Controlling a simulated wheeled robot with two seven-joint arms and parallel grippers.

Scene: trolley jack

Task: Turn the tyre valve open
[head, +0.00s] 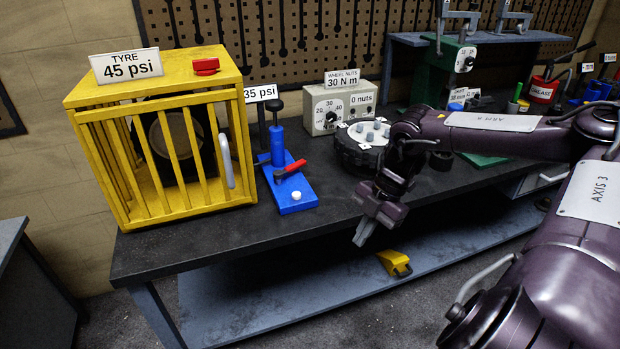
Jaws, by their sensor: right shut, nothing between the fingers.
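A blue pump (277,146) stands on a blue base plate (297,194) on the bench, in front of the 35 psi label (261,93). A red lever (291,170) with a dark pivot lies across the plate, tilted up to the right; it looks like the tyre valve, though no label names it. My right gripper (364,232) is shut and empty. It points down near the bench's front edge, to the right of the blue plate and apart from it. My left gripper is not in view.
A yellow barred cage (233,143) with a white handle, a red block (206,66) on top and a 45 psi label holds a dark tyre (176,146). A wheel (347,157) and grey torque box (340,105) stand behind my right wrist. A yellow item (395,263) lies on the lower shelf.

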